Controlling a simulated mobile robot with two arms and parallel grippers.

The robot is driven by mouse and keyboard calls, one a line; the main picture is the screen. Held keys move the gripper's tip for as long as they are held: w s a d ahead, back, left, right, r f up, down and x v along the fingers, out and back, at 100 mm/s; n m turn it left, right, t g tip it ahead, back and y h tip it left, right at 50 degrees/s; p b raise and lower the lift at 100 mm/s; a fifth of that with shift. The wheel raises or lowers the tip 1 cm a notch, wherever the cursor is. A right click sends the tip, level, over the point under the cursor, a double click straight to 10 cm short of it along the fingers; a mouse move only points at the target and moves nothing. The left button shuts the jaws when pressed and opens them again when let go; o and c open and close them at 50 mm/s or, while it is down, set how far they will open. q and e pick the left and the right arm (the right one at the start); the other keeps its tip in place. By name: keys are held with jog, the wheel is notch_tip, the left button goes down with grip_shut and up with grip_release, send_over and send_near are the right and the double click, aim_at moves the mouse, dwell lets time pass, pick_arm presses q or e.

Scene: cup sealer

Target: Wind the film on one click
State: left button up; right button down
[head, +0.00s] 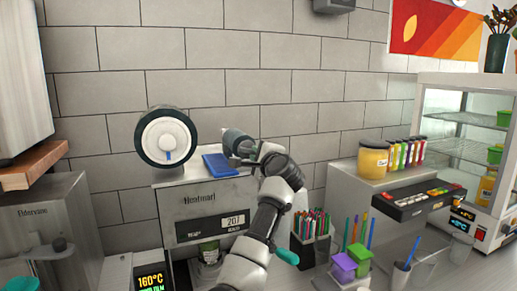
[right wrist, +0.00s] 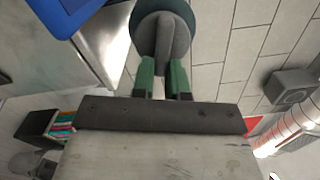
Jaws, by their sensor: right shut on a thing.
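The cup sealer (head: 207,205) is a grey box with a small display that seems to read 207. A round white dial with a dark green rim and a blue mark (head: 167,139) stands above its top left. A blue pad (head: 220,164) lies on its top; its blue also shows in the right wrist view (right wrist: 62,14). My right gripper (head: 242,152) is at the top right of the sealer. In the right wrist view its green fingers (right wrist: 163,78) are shut on the grey grip of a round dark green knob (right wrist: 162,40). My left gripper is not in view.
Right of the sealer stand a holder of coloured straws (head: 313,225), purple and green blocks (head: 345,264), and a grey box with a yellow-filled jar (head: 373,158). A glass cabinet (head: 465,140) is at far right. A grey machine (head: 50,225) stands at left.

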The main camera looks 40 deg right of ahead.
jog(key=shift+a+f+m+p, duration=0.15)
jog(key=shift+m+p, duration=0.1)
jog(key=shift+m, duration=0.35)
jog(key=shift+d+f+m+p, duration=0.15)
jog(key=shift+m+p, duration=0.1)
jog(key=shift+m, duration=0.35)
jog(key=shift+a+f, duration=0.1)
jog(key=shift+a, duration=0.05)
jog(key=c, duration=1.1)
grip_release()
jog(key=shift+c, duration=0.2)
jog(key=b+v, duration=0.5)
jog(key=v, duration=0.5)
jog(key=shift+s, duration=0.35)
